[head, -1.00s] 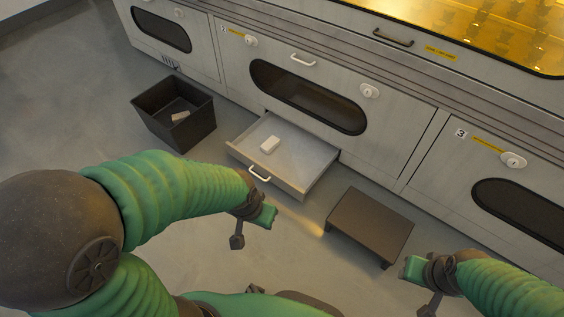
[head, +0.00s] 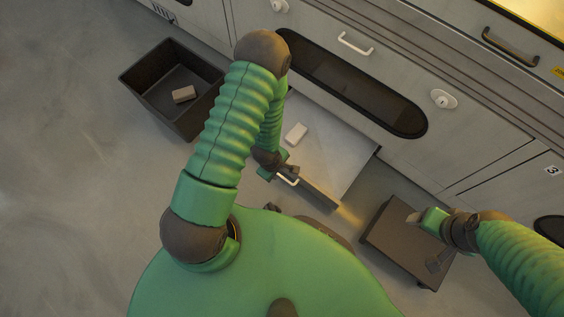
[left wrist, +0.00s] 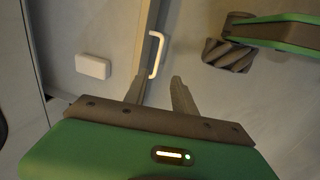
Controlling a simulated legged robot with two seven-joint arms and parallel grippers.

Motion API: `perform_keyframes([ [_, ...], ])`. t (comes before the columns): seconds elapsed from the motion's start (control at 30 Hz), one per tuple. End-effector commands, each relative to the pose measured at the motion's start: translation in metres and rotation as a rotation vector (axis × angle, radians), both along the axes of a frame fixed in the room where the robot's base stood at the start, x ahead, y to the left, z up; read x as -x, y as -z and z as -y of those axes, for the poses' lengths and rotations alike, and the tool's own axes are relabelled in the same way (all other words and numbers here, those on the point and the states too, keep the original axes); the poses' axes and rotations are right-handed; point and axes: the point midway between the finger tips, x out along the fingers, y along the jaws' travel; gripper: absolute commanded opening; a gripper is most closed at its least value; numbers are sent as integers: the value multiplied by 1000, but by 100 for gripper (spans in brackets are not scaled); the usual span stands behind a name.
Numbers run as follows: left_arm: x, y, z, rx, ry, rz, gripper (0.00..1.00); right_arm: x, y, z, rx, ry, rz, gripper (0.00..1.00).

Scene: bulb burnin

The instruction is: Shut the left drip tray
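The drip tray (head: 340,150) is a pale drawer pulled out from the cabinet below a dark oval window. A white block (head: 296,133) lies in it. Its white handle (head: 288,180) is on the front edge and also shows in the left wrist view (left wrist: 155,55). My left gripper (head: 280,170) is beside the handle. In the left wrist view its two fingers (left wrist: 158,80) are apart and empty, with the handle just ahead of the tips. My right gripper (head: 416,216) hangs above a dark low platform; its finger opening is too small to judge.
A dark open bin (head: 150,72) with a small block (head: 184,94) inside stands left of the tray. The dark platform (head: 390,240) stands right of it. The cabinet front (head: 470,130) runs behind. Grey floor is clear at the left.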

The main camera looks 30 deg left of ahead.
Motion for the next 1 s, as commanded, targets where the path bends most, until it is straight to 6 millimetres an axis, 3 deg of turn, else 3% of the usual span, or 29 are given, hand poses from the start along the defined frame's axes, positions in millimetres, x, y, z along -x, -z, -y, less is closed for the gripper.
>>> perform_keyframes([
  [0.03, -2, 21, 3, -2, 7, -1, 32, 0, 17, 1, 0, 1, -1, 72],
  [0.3, -16, 94, 3, 4, 7, -3, 32, 1, 63, 2, 0, 3, -2, 72],
  [0.5, -24, 131, 4, 9, 6, -3, 32, 1, 86, 3, 1, 2, -1, 72],
  [0.9, -27, 138, 4, 7, 6, -2, 32, 1, 89, 3, 1, 2, -1, 72],
  [1.0, -27, 138, 4, 7, 6, -2, 19, 1, 89, 3, 1, 2, -1, 72],
])
